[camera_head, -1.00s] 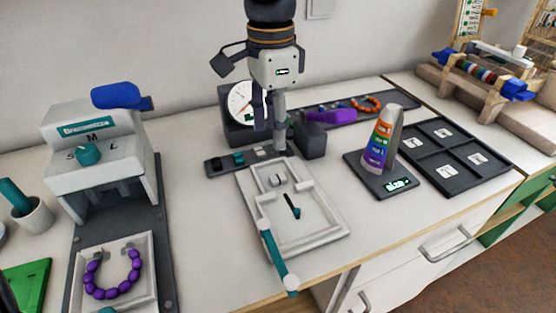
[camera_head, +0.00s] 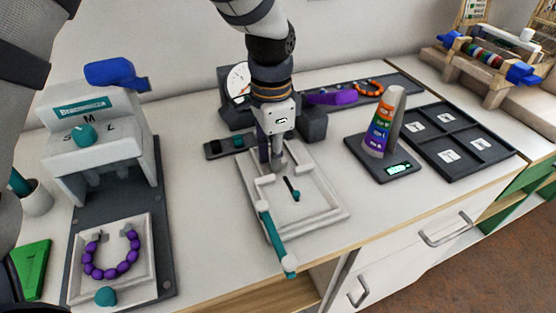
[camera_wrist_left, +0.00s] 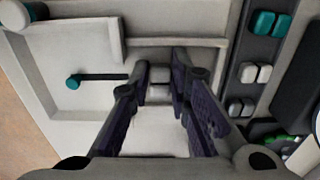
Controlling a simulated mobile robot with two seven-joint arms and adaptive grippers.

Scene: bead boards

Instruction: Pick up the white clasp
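My left gripper (camera_head: 272,162) points down over the upper-left part of the white press tray (camera_head: 325,213). In the left wrist view, its two dark fingers (camera_wrist_left: 160,68) stand apart with a small white clasp (camera_wrist_left: 160,76) between their tips. Narrow gaps seem to show on both sides of the clasp, so I see no firm grip. In the head view the gripper hides this clasp. More whitish clasps (camera_wrist_left: 255,73) sit beside teal ones (camera_wrist_left: 268,23) on a dark strip (camera_head: 216,149) next to the tray. My right gripper is not in view.
A bead bracelet (camera_head: 110,270) lies left. A striped cone (camera_head: 381,130) on a scale and a dark sorting tray (camera_head: 458,143) stand right. Dark blocks and a dial are behind.

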